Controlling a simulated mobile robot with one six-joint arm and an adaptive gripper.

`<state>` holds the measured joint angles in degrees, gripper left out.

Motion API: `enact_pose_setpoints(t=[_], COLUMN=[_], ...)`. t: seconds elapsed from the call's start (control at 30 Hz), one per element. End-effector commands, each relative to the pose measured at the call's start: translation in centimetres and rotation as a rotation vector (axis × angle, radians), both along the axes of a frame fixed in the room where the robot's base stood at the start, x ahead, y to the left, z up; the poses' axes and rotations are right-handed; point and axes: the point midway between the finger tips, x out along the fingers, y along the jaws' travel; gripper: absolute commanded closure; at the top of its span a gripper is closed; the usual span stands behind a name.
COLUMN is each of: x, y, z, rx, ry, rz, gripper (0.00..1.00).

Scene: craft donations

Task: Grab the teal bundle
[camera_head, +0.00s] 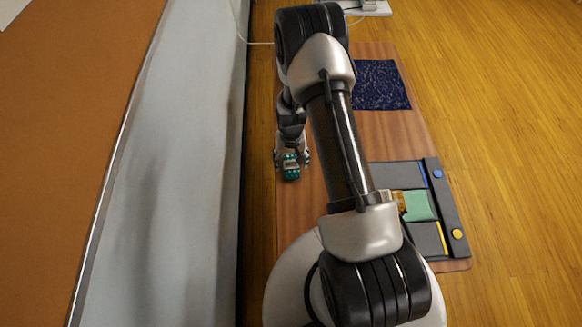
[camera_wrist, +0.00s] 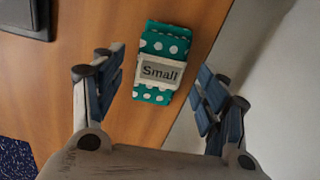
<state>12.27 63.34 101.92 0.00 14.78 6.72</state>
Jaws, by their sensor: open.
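The teal bundle (camera_wrist: 152,96) has white polka dots and a pale band lettered "Small". It lies on the wooden board near its edge, and in the head view it shows small (camera_head: 291,174) at the tip of my arm. My gripper (camera_wrist: 158,88) is open, with one finger on each side of the bundle in the wrist view. The fingers look apart from the bundle, with a gap on both sides. I cannot tell the height of the fingertips above the board.
The wooden board (camera_head: 385,140) also bears a dark blue speckled mat (camera_head: 381,86) and a black tray (camera_head: 447,205) with a green piece (camera_head: 418,205) in it. My arm hides part of the tray. A grey wall-like surface (camera_head: 175,150) stands left of the board, with a floor gap between.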

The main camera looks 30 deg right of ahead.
Motion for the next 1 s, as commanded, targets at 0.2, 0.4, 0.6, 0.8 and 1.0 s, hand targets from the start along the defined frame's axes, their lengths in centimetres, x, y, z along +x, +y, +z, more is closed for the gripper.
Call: enact_pose_setpoints(t=[0.2, 0.4, 0.6, 0.8, 1.0], x=[0.0, 0.0, 0.0, 0.0, 0.0], y=[0.1, 0.1, 0.1, 0.1, 0.1], z=[-2.7, -2.6, -2.6, -2.6, -2.6], rx=[0.001, 0.001, 0.001, 0.001, 0.001], ry=[0.000, -0.001, -0.001, -0.001, -0.001], rz=[0.000, 0.000, 0.000, 0.000, 0.000], gripper=[0.33, 0.34, 0.48, 0.61, 0.74])
